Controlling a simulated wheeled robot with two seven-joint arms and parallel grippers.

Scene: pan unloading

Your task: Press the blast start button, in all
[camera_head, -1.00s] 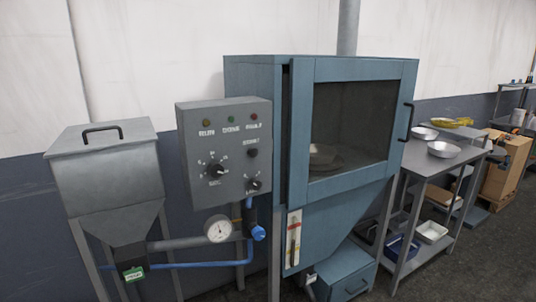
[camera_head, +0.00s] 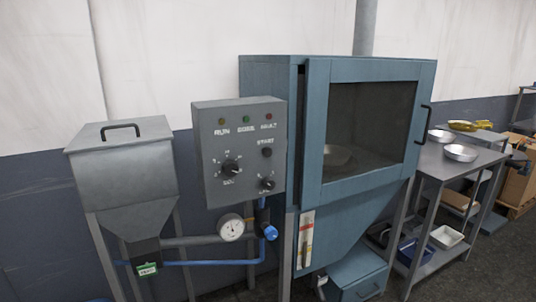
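The start button (camera_head: 267,152) is a small dark round button under a START label, at the right of the grey control panel (camera_head: 212,187). The panel also carries RUN and other small lamps along its top, a large dial (camera_head: 230,167) at the left and a smaller knob (camera_head: 267,184) below the button. The panel stands at the left front of the blue blast cabinet (camera_head: 308,140), whose windowed door looks closed. A pan (camera_head: 338,156) shows dimly behind the glass. Neither of my grippers is in view.
A grey hopper (camera_head: 125,165) stands left of the panel. A gauge (camera_head: 231,228), a blue valve (camera_head: 270,233) and a blue hose run below the panel. At right, a metal table (camera_head: 436,163) holds pans (camera_head: 461,153), with trays (camera_head: 446,236) on its lower shelf.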

